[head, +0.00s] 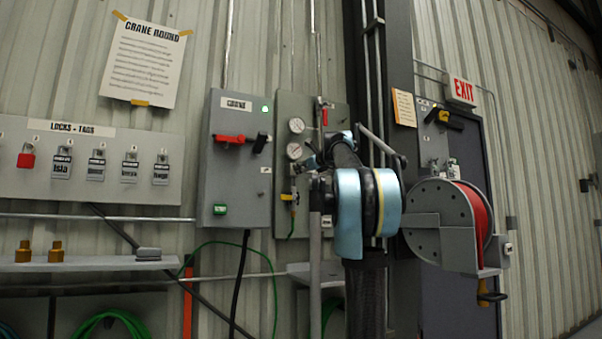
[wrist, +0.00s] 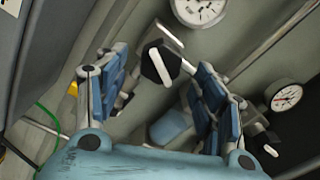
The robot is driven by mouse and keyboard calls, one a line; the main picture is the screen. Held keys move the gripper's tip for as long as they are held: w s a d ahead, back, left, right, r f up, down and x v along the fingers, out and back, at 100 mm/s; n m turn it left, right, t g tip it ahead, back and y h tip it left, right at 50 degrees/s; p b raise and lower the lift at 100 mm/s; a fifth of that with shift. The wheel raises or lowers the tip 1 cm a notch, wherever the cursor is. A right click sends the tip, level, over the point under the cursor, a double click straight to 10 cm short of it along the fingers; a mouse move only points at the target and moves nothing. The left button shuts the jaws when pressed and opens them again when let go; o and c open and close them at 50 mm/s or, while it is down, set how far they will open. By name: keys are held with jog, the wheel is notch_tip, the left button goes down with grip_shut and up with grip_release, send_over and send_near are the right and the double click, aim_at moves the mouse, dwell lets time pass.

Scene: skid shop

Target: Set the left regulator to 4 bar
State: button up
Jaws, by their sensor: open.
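The regulator panel (head: 285,110) is on the wall in the head view, with an upper gauge (head: 297,125) and a lower gauge (head: 294,150). My gripper (wrist: 162,62) is open in the wrist view, its blue-padded fingers on either side of a black knob (wrist: 155,66) with a white bar. I cannot tell whether the fingers touch it. One white gauge (wrist: 200,8) is above the knob, cut off by the frame. Another gauge (wrist: 287,97) is at the right, near a second dark knob (wrist: 264,146). The gauge readings are too small to tell. My arm hides part of the panel in the head view.
A grey crane box (head: 235,165) with a red handle stands left of the panel. A yellow-handled valve (head: 289,197) is low on the panel. A red hose reel (head: 445,225) is at the right. A shelf (head: 90,263) with brass fittings is at the left.

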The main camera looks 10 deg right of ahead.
jog(key=v, duration=0.6)
jog(key=shift+s, duration=0.25)
jog(key=shift+d+f, duration=0.1)
jog(key=s+d+n, duration=0.3)
jog(key=s+n, duration=0.3)
jog(key=n, duration=0.2)
jog(key=x, duration=1.7)
jog(key=shift+w+a, duration=0.15)
jog(key=shift+a, duration=0.3)
jog(key=c, duration=1.1)
